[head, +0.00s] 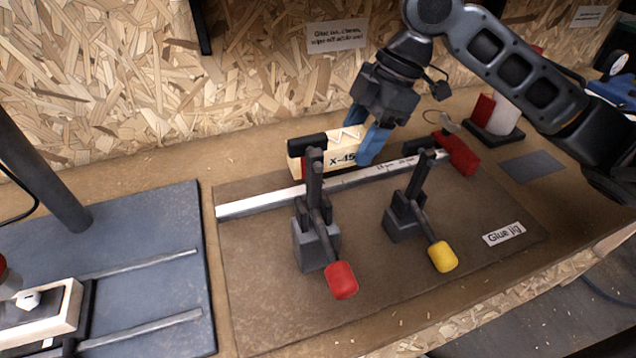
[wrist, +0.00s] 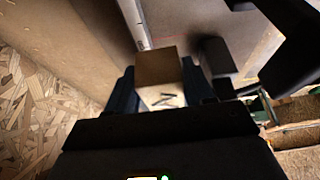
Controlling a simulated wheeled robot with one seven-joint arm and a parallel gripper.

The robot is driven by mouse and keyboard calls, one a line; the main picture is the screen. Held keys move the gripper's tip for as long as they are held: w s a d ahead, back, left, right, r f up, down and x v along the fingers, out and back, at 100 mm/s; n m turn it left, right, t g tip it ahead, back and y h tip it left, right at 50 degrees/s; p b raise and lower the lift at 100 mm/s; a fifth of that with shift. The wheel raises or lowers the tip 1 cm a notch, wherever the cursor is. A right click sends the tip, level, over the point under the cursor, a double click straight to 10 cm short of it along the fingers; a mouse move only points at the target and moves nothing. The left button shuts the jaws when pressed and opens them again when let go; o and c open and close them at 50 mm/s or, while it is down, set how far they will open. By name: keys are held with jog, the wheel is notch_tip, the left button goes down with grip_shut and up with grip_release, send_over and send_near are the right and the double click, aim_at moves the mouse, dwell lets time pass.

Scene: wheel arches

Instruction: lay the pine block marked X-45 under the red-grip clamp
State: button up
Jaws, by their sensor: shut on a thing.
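The pine block marked X-45 (head: 343,158) is pale wood with dark lettering. My gripper (head: 362,139) is shut on it, with blue fingers near its right part, in the head view. The block is at the metal fence strip (head: 260,204), behind the red-grip clamp (head: 341,280); the clamp's dark arm and head cross in front of its left end. I cannot tell whether the block touches the board. In the wrist view, the block (wrist: 160,72) sits between the fingers (wrist: 160,88). A yellow-grip clamp (head: 443,256) stands to the right.
The brown jig board (head: 260,290) carries a "Glue jig" label (head: 503,233). A red block (head: 457,153) is at the fence's right end. A red and white container (head: 494,114) stands at the back right. The chipboard wall (head: 240,60) is close behind my gripper. The board's front is clear.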

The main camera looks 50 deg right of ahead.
jog(key=w+a+f, duration=0.2)
jog(key=a, duration=0.1)
jog(key=w+a+f+p, duration=0.1)
jog(key=a, duration=0.1)
jog(key=shift+a+f, duration=0.15)
jog(key=shift+f, duration=0.15)
notch_tip(320, 180, down, 4)
jog(key=shift+f, duration=0.1)
jog(key=shift+f, duration=0.35)
jog(key=shift+f+b, duration=0.25)
jog(key=shift+b, duration=0.25)
jog(key=o, duration=1.1)
jog(key=shift+a, duration=0.1)
